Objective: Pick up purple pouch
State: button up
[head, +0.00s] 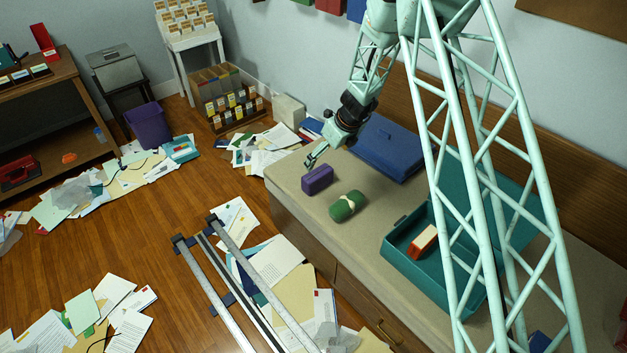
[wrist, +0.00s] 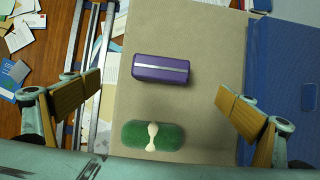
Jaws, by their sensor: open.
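The purple pouch (head: 318,179) lies on the beige counter, near its left edge in the head view. In the wrist view the purple pouch (wrist: 161,69) has a pale stripe along it and lies crosswise beyond the fingertips, between their lines. My gripper (head: 312,158) is above the counter by the pouch, apart from it as far as I can tell. In the wrist view my gripper (wrist: 158,92) is open and empty, its wooden-coloured finger pads wide apart.
A green roll with a pale band (head: 348,206) lies close to the pouch. A blue folder (head: 388,148) lies behind. An open teal box (head: 405,255) holding a red and white item stands to the right. Papers (head: 275,270) litter the floor left of the counter (head: 300,215).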

aim_at(318, 172)
jog(key=shift+f, duration=0.1)
dwell(0.3)
jog(key=shift+b+x, duration=1)
jog(key=shift+x, duration=3.2)
jog(key=shift+f, duration=0.1)
jog(key=shift+b+x, duration=0.85)
jog(key=shift+x, duration=1.65)
jog(key=shift+w+d, duration=0.15)
jog(key=shift+c, duration=0.5)
jog(key=c, duration=0.9)
jog(key=shift+r, duration=0.2)
jog(key=shift+r+p, duration=1.95)
jog(key=shift+r, duration=2.85)
